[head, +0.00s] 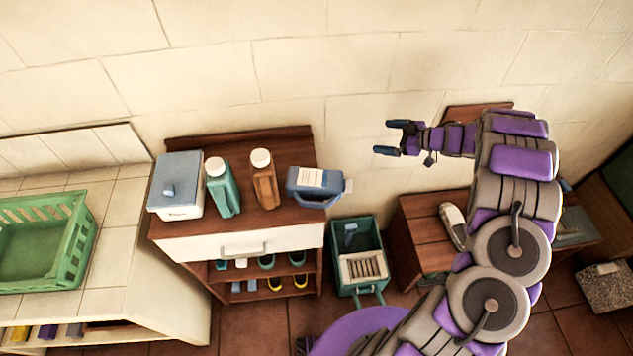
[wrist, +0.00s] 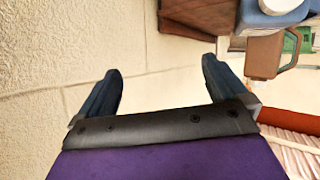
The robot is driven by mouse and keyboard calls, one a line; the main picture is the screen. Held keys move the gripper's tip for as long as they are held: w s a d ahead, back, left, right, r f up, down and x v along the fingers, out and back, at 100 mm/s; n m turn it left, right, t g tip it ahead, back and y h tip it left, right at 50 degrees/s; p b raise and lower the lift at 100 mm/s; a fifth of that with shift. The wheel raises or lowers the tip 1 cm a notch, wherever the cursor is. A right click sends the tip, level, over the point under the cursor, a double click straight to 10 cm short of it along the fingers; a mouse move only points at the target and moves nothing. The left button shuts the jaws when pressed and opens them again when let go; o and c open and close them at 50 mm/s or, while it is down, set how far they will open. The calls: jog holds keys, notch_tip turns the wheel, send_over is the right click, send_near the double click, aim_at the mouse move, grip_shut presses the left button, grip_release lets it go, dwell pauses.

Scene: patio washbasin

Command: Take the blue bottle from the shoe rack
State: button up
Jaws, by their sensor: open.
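The blue bottle (head: 312,188) with a pale label is at the right end of the brown shoe rack's top (head: 240,145), its pale cap at the right. In the head view it seems to reach past the rack's right edge; I cannot tell if it stands or lies. In the wrist view a blue bottle (wrist: 262,20) shows at the top right, partly cut off. My gripper (head: 388,138) is open and empty, to the right of and above the bottle in the picture, apart from it. The wrist view shows both fingers (wrist: 161,70) spread with bare wall between them.
A brown bottle (head: 264,185), a teal bottle (head: 222,190) and a grey-blue box (head: 177,190) share the rack top. Shoes (head: 274,283) fill lower shelves. A green bin (head: 345,255) and low wooden bench (head: 425,232) stand to the right. A green crate (head: 72,245) sits on the left counter.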

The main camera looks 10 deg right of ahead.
jog(key=s+a+n+g+y, duration=0.3)
jog(key=s+a+g, duration=0.25)
jog(key=s, duration=0.55)
send_near(319, 178)
jog(key=x, duration=0.3)
jog(key=shift+w+a, duration=0.15)
jog(key=shift+a, duration=0.05)
jog(key=shift+t, duration=0.25)
jog(key=shift+b+x, duration=0.45)
jog(key=shift+x, duration=2.55)
jog(key=shift+s, duration=0.2)
jog(key=shift+d, duration=0.1)
jog(key=shift+c, duration=0.4)
jog(key=c, duration=1.3)
jog(key=shift+w, duration=0.1)
